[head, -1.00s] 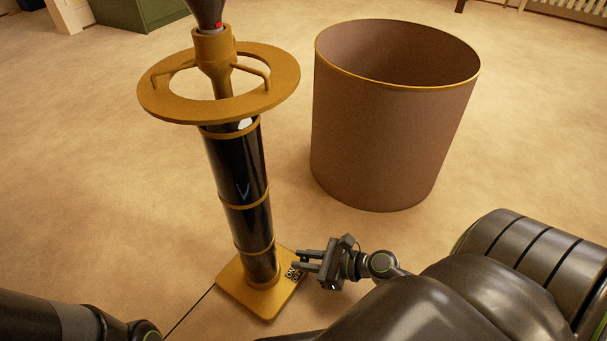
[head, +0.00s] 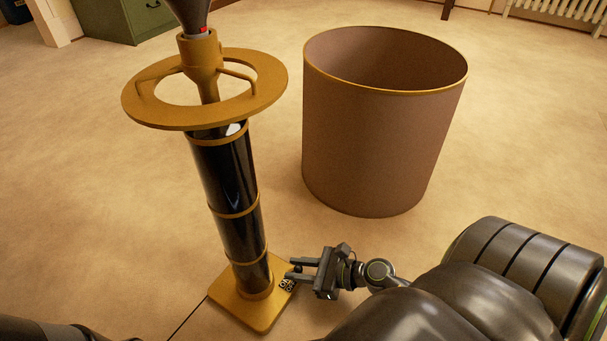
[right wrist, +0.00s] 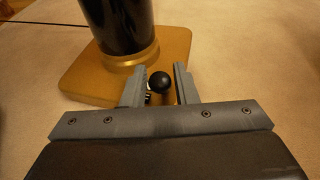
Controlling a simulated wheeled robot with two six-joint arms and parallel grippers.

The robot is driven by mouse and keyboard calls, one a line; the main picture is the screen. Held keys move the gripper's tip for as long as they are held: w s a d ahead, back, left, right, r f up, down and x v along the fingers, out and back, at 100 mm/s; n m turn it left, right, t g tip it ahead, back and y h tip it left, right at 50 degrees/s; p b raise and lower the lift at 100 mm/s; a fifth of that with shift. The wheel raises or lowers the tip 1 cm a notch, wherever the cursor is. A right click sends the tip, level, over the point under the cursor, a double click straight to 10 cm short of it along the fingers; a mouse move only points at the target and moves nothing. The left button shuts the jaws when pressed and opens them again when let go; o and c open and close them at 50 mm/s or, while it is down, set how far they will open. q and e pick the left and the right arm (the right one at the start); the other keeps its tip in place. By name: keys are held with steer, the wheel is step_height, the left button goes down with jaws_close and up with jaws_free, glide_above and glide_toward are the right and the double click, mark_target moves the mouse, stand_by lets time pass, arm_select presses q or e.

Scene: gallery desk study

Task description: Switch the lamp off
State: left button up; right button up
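The lamp stands on the floor with a black column (head: 228,180), gold bands and a square gold base (head: 248,312). A gold ring on spokes (head: 262,92) circles its upper part. A small round black knob (right wrist: 159,82) shows at the base edge in the right wrist view. My right gripper (head: 291,272) is at the base's right edge. In the right wrist view its two fingers are apart, with the knob between them; I cannot tell whether they touch it. My left gripper is out of view. Whether the lamp is lit cannot be told.
A large brown open cylinder with a gold rim (head: 380,150) stands on the floor right of the lamp. A dark cord (head: 187,318) runs from the base. A green cabinet (head: 140,18) and a radiator (head: 560,10) are far back. Open floor lies between.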

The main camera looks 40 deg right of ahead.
steer(key=p+v, duration=0.5)
steer(key=v, duration=1.2)
steer(key=shift+s+p, duration=0.2)
steer(key=shift+p, duration=0.15)
